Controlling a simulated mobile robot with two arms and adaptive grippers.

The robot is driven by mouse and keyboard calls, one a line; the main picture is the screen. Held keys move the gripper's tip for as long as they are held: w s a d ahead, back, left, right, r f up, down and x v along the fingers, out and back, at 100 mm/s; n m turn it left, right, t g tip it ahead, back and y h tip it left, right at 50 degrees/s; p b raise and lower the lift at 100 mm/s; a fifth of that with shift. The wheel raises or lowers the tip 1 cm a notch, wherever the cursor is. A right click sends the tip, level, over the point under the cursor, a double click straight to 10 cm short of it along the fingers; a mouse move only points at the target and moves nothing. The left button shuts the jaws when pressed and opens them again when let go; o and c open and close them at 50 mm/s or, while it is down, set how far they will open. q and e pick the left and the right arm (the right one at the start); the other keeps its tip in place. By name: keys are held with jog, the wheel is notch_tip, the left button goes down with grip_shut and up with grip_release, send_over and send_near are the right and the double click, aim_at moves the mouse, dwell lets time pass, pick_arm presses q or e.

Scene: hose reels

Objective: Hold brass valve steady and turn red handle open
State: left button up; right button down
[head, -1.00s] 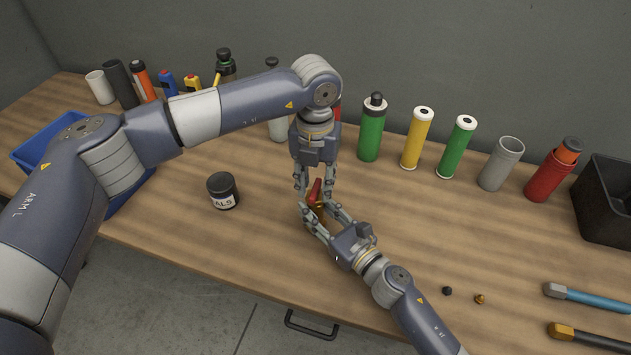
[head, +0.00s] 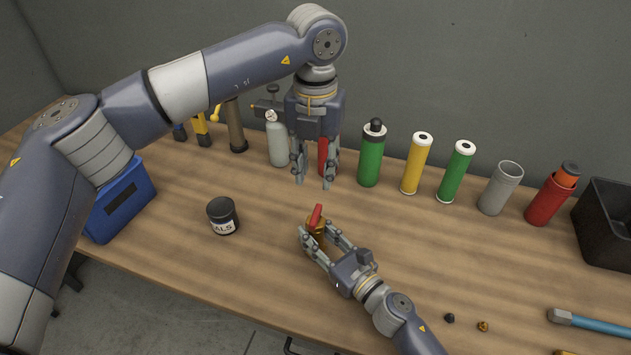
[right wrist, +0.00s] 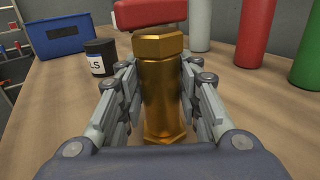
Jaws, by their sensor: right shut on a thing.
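The brass valve (head: 318,228) stands upright on the table, with its red handle (head: 316,215) on top. In the right wrist view the brass valve (right wrist: 162,88) fills the middle and the red handle (right wrist: 155,13) lies across its top, partly cut off by the frame edge. My right gripper (head: 322,240) is shut on the valve body, one finger on each side. My left gripper (head: 313,182) points down above and behind the valve, clear of the red handle. Its fingers are apart with nothing between them.
A black jar (head: 222,216) stands left of the valve and a blue bin (head: 122,203) farther left. Bottles and cylinders, including a green one (head: 371,155), line the back. A black crate (head: 606,222) and a blue-handled tool (head: 590,322) are at the right.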

jog(key=shift+f, duration=0.1)
dwell(0.3)
jog(key=c, duration=1.1)
grip_release()
jog(key=shift+s+d, duration=0.1)
